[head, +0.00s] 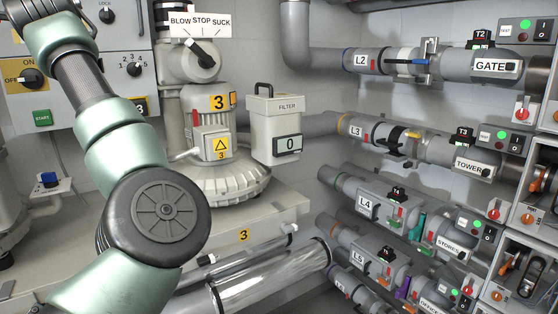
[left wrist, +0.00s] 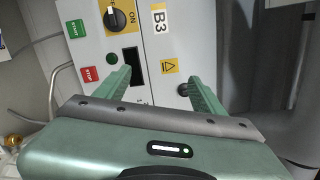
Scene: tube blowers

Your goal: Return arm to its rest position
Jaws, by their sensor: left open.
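My left arm stands across the left of the head view, and its far end runs out at the top left edge. The gripper itself does not show there. In the left wrist view my left gripper (left wrist: 157,78) is open, with its two green fingers apart and nothing between them. Behind the fingers is a pale control panel (left wrist: 146,33) marked B3, with an ON knob (left wrist: 116,18), a green START button and a red STOP button. I cannot tell whether the fingers touch the panel. My right gripper is in neither view.
Blower 3 (head: 222,187) stands behind my arm, with a BLOW STOP SUCK selector (head: 201,60) above it. A filter canister (head: 274,130) reading 0 is beside it. Pipes with valves, including L2 (head: 361,61) and L3, run along the right wall. A metal tube (head: 255,276) lies low in front.

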